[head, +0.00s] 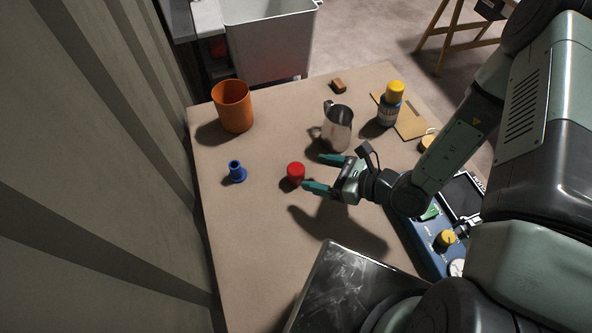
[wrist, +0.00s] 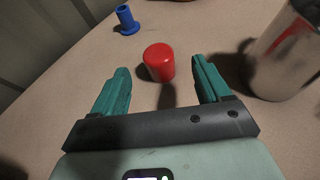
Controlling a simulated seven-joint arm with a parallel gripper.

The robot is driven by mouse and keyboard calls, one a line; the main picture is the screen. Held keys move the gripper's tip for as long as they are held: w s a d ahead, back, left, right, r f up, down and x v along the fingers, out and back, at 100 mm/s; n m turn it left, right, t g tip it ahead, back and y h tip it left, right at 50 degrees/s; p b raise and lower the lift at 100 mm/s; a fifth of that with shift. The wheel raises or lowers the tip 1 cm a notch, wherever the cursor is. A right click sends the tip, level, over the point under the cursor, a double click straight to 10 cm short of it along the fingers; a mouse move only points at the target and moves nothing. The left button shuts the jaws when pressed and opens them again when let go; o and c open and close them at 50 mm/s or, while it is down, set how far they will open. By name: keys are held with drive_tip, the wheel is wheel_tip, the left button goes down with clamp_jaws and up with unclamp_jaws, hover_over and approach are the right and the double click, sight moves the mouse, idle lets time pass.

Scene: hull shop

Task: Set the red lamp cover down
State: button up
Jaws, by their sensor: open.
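The red lamp cover (head: 296,173) is a small red cylinder with a rounded top. It stands upright on the brown table (head: 255,240), just left of my gripper (head: 314,172). In the wrist view the red lamp cover (wrist: 159,62) sits beyond and between the two teal fingertips (wrist: 160,72), with bare table visible on each side of it. My gripper is open and holds nothing. In the head view the cover's base is close to the near finger; I cannot tell the exact gap.
A blue flanged part (head: 236,172) stands to the left. An orange cup (head: 234,106), a metal pitcher (head: 337,128) and a yellow-capped bottle (head: 388,104) stand behind. A dark tray (head: 345,285) lies in front, and a blue panel (head: 425,245) at right. The table's left front is clear.

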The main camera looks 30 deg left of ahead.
sight(297, 170)
drive_tip(key=x, duration=0.9)
drive_tip(key=shift+s+f, duration=0.15)
drive_tip(key=shift+s, duration=0.05)
drive_tip(key=shift+d, duration=0.1)
drive_tip(key=shift+c, duration=0.3)
drive_tip(key=c, duration=1)
drive_tip(key=shift+c, duration=0.2)
